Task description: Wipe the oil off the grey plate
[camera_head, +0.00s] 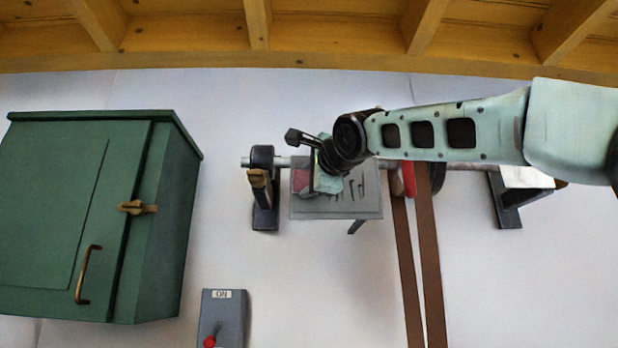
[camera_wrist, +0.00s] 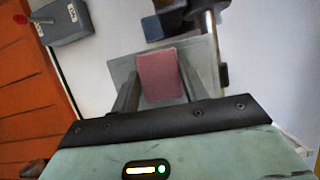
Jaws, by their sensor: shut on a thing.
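The grey plate (camera_head: 373,200) sits below a horizontal shaft in the head view, with several dark streaks of oil (camera_head: 350,190) on its middle and right. In the wrist view the plate (camera_wrist: 209,52) lies beyond the fingers. My gripper (camera_head: 318,180) is over the plate's left part, shut on a dull red pad (camera_head: 301,180). In the wrist view the pad (camera_wrist: 161,75) is gripped between the two fingers, in front of the plate. I cannot tell whether the pad touches the plate. My gripper and wrist hide part of the plate's upper area.
The shaft (camera_head: 460,164) runs through wall brackets behind my arm. Brown belts (camera_head: 430,265) hang from it, right of the plate. A green cabinet (camera_head: 75,210) stands at left. A grey switch box (camera_head: 222,315) marked ON is below. Wooden beams (camera_head: 330,38) cross the top.

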